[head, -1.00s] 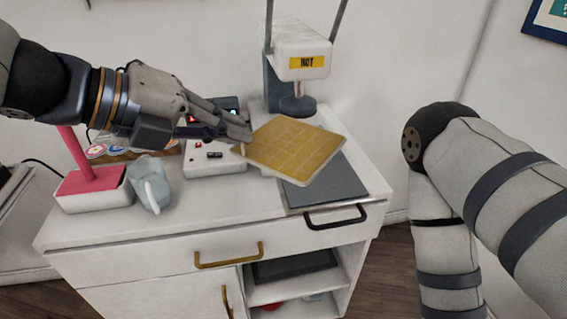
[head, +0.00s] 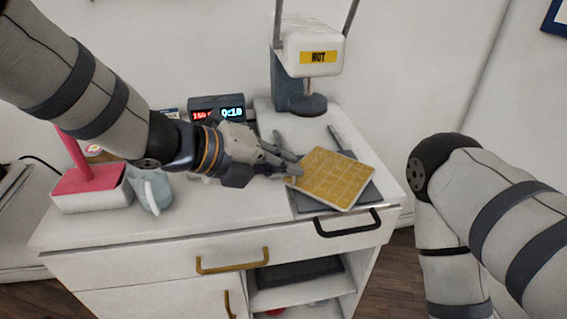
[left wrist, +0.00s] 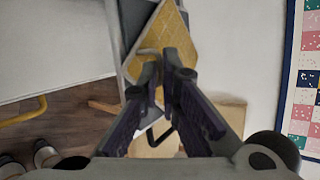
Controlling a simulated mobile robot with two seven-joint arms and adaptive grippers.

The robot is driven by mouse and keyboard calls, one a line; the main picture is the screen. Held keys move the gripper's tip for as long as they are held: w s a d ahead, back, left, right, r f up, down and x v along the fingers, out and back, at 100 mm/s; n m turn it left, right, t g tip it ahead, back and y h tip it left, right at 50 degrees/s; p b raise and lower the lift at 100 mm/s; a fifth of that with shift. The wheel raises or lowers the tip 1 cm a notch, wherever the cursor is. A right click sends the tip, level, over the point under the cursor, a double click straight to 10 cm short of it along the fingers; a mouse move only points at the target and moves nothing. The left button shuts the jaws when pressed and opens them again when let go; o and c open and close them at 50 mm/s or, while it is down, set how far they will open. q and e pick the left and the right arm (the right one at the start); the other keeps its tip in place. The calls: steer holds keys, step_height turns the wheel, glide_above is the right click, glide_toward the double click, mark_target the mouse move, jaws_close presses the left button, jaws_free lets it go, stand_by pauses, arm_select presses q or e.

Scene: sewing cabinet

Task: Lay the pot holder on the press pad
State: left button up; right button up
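The pot holder (head: 335,180) is a thin yellow quilted square with a pale edge. It is over the dark grey press pad (head: 369,197) and hides much of it. I cannot tell whether it touches the pad. My left gripper (head: 296,169) is at the pot holder's left corner and appears shut on it. In the left wrist view, the pot holder (left wrist: 160,38) extends beyond the fingertips (left wrist: 163,66), with a small loop beside them. My right gripper is not in view; only my right arm shows.
The white press head (head: 308,50) with a HOT label stands behind the pad. A lit timer display (head: 218,112), a grey-blue mug (head: 150,190) and a pink-and-white box (head: 90,190) stand to the left. The cabinet front (head: 150,255) has open shelves below.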

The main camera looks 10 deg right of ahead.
arm_select(q)
steer(key=o, duration=0.4)
steer(key=shift+o, duration=0.2)
steer(key=p+v, duration=0.2)
steer(key=v, duration=1)
steer(key=s+a+f+n+y, duration=0.1)
steer(key=s+a+f+n, duration=0.15)
steer(key=f+n, duration=0.5)
steer(key=s+a+f+n+y, duration=0.2)
steer(key=s+f+n, duration=0.1)
steer(key=f+n, duration=0.4)
steer(key=s+a+f+n+y, duration=0.1)
steer(key=s+a+f+n, duration=0.15)
steer(key=f+n, duration=0.45)
steer(key=s+a+f+n+g+y, duration=0.2)
steer(key=s+a+f+n, duration=0.2)
steer(key=s, duration=0.4)
steer(key=s+a+f+n+g+y, duration=0.2)
steer(key=s+a+f+n, duration=0.2)
steer(key=s, duration=0.5)
steer(key=s+a+f+n+g+y, duration=0.2)
steer(key=s+a+f+n, duration=0.2)
steer(key=s, duration=0.5)
steer(key=shift+a+f+n+y, duration=0.35)
steer(key=shift+f+n, duration=0.2)
steer(key=shift+n, duration=0.4)
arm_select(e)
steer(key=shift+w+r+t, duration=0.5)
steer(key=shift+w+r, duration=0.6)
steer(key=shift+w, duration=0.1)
